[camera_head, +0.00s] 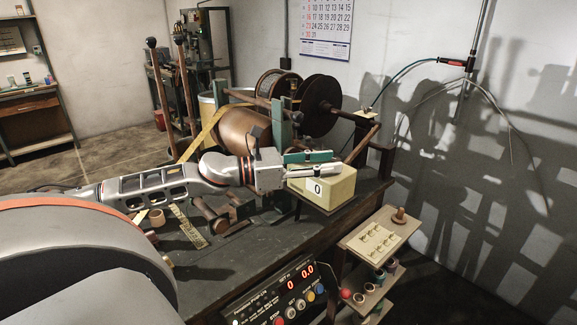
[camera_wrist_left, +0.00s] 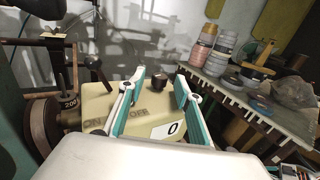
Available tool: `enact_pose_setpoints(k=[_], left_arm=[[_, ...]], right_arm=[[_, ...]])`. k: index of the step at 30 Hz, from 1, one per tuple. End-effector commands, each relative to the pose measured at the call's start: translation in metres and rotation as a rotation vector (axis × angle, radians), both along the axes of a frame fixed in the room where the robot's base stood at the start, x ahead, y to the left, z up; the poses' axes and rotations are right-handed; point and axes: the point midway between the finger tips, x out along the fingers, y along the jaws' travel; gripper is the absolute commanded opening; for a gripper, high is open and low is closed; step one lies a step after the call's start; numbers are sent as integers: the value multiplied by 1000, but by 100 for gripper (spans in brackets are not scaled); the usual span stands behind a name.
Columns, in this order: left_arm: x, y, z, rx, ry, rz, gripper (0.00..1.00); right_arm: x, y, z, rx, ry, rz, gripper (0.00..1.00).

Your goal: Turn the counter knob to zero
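The counter is a cream box (camera_head: 335,190) on the bench's right end. Its white window (camera_head: 315,188) reads 0 and also shows in the left wrist view (camera_wrist_left: 167,130). A small dark knob (camera_wrist_left: 158,83) shows between my left fingertips in the wrist view; I cannot tell whether they touch it. My left gripper (camera_head: 326,164) reaches over the top of the box from the left. In the wrist view its teal-padded fingers (camera_wrist_left: 159,80) are apart, with no object clamped between them. The gripper hides part of the box's lettering. My right gripper is not in view.
The winding machine with its brown drum (camera_head: 243,130) and dark reel (camera_head: 320,104) stands behind the counter. A control panel (camera_head: 285,300) with red digits is at the bench front. A small shelf (camera_head: 378,240) stands at right. Tape rolls (camera_wrist_left: 205,50) show in the wrist view.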

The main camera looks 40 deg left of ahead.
Motion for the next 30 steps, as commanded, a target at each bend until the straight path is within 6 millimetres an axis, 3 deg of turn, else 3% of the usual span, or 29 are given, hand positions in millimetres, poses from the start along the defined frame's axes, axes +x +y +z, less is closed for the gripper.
enact_pose_setpoints(k=[24,30], left_arm=[[-68,47,0,-2,0,1,34],[-75,52,0,1,-1,1,34]], right_arm=[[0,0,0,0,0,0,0],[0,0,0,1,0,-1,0]])
